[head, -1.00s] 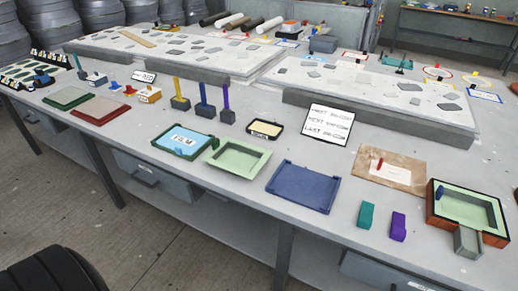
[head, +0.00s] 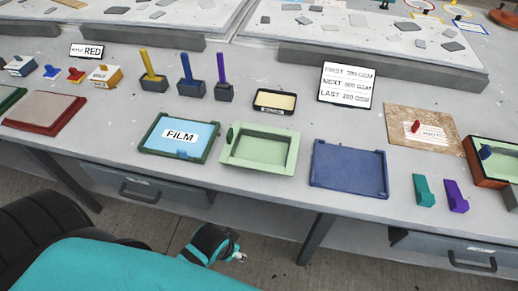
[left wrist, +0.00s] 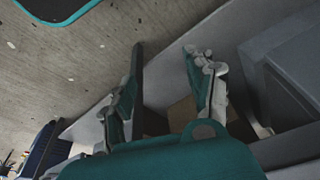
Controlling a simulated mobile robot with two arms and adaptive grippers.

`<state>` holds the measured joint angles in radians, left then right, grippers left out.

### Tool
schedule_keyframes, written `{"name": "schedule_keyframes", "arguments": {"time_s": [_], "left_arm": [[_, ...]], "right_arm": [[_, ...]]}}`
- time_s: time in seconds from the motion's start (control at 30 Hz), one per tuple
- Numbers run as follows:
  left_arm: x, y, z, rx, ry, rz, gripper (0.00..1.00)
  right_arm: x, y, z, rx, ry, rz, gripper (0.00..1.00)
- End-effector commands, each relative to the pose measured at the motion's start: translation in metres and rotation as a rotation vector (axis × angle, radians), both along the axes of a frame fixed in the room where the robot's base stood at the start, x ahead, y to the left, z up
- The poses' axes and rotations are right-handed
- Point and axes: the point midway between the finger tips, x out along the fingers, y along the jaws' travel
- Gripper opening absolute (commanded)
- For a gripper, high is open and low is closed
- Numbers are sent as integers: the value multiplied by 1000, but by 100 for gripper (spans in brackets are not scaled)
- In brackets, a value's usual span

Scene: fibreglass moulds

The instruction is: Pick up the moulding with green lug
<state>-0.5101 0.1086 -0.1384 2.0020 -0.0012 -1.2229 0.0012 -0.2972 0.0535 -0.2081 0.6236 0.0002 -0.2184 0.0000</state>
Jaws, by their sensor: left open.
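The moulding with green lug, a pale green rectangular tray (head: 265,158) with a raised rim, lies on the table near its front edge. Its dark green lug (head: 230,134) stands at its left side. My left gripper (head: 240,257) is in front of and below the table edge, apart from the moulding. In the left wrist view, its two fingers (left wrist: 165,85) are spread with nothing between them. The moulding is not recognisable in that view. My right gripper is not in view.
A green-framed blue FILM tray (head: 180,149) lies close left of the moulding, and a blue tray (head: 348,182) lies to its right. A black-framed pad (head: 275,102) sits behind. A pale green piece with a blue lug sits in an orange-brown mould (head: 478,172). Drawers (head: 150,190) hang below.

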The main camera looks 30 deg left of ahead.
Motion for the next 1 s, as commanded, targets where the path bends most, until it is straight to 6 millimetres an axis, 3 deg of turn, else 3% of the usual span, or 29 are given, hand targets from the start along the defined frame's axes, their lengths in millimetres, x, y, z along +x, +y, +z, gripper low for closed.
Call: {"name": "schedule_keyframes", "arguments": {"time_s": [0.03, 0.27, 0.4, 0.7, 1.0], "left_arm": [[2, -1, 18, -4, -18, 4, 55], [14, 6, 89, -16, -138, 57, 55], [39, 21, 132, -30, -343, 158, 55], [78, 58, 178, -20, -717, 305, 55], [90, 86, 213, 5, -994, 367, 55]], "right_arm": [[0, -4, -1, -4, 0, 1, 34], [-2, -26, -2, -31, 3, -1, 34], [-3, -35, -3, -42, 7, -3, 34], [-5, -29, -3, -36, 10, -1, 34], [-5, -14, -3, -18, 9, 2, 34]]}}
